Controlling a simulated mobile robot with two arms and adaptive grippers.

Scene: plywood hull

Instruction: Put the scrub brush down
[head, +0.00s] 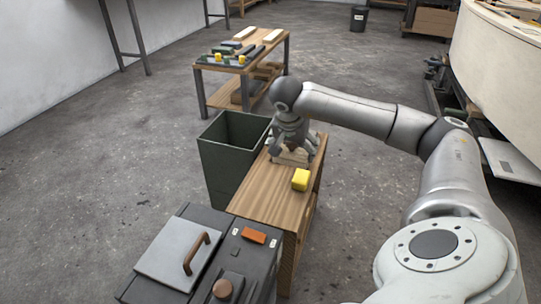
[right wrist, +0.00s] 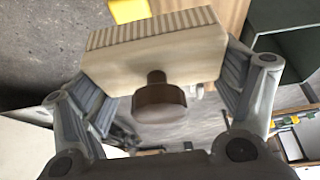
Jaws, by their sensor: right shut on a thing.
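The scrub brush (right wrist: 150,55) is a pale block with grey ridged bristles along one side and a dark brown knob. My right gripper (right wrist: 163,82) is shut on it, with a finger at each end of the block. In the head view the brush (head: 290,157) shows under my right gripper (head: 291,143) at the far end of the wooden bench top (head: 275,195). I cannot tell whether it touches the wood. My left gripper is not in view.
A yellow block (head: 301,180) lies on the bench close to the brush. A dark green open bin (head: 228,165) stands left of the bench. A grey machine (head: 180,248) with an orange block (head: 254,235) is in front. A farther table (head: 240,65) holds several items.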

